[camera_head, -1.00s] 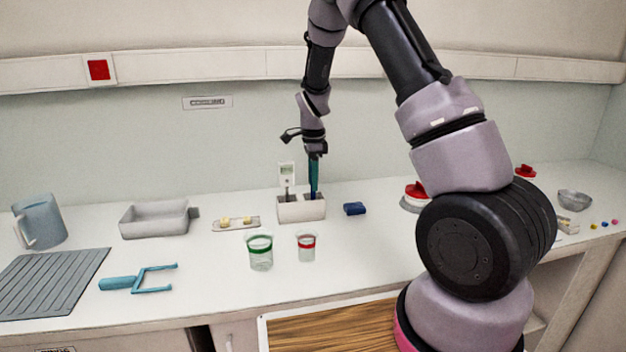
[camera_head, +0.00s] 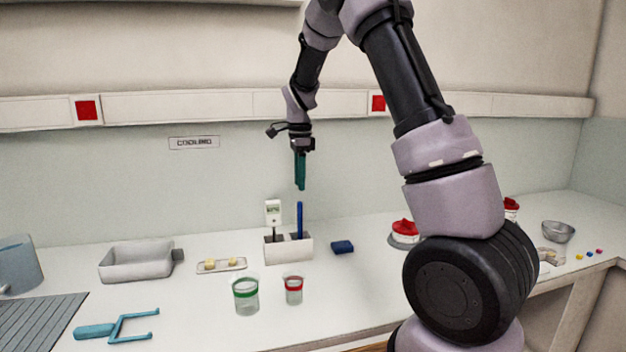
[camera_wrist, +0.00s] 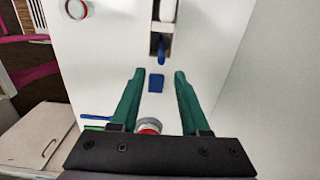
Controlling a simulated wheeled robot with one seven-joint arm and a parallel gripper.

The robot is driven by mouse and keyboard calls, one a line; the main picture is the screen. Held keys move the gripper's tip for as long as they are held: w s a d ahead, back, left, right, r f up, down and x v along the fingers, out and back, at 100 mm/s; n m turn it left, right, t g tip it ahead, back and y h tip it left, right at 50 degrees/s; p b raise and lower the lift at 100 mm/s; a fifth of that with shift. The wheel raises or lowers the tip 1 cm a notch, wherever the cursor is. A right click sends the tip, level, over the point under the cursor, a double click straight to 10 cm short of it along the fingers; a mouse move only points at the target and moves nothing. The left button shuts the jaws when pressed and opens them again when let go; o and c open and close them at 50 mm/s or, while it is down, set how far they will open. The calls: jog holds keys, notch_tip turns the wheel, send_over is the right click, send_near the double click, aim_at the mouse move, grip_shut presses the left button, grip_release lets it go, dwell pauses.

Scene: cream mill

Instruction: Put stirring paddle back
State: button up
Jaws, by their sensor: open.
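The stirring paddle appears to be the blue upright stick (camera_head: 299,218) standing in the right part of a white holder (camera_head: 272,250). In the wrist view the blue paddle (camera_wrist: 163,50) shows end-on in the holder, ahead of the fingers. My gripper (camera_head: 300,187) has green fingers and is open and empty, just above the paddle's top and apart from it. The open fingers also show in the wrist view (camera_wrist: 154,78).
A white device with a display (camera_head: 273,211) stands in the holder's left part. A blue block (camera_head: 342,247) lies to its right. A green-banded beaker (camera_head: 246,297) and a red-banded one (camera_head: 293,290) stand in front. A grey tray (camera_head: 136,262) is left.

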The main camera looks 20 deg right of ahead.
jog(key=s+d+r+n+t+y, duration=0.1)
jog(key=s+d+r+n+t, duration=0.1)
jog(key=s+r+n, duration=0.4)
jog(key=s+d+r+n+t+y, duration=0.1)
jog(key=s+d+r+t, duration=0.15)
jog(key=s+r, duration=0.65)
jog(key=s+d+r+n+t, duration=0.1)
jog(key=s+n, duration=0.5)
jog(key=s, duration=0.8)
jog(key=shift+s+r+n+t, duration=0.3)
jog(key=shift+s+n+t, duration=0.1)
jog(key=shift+t, duration=0.45)
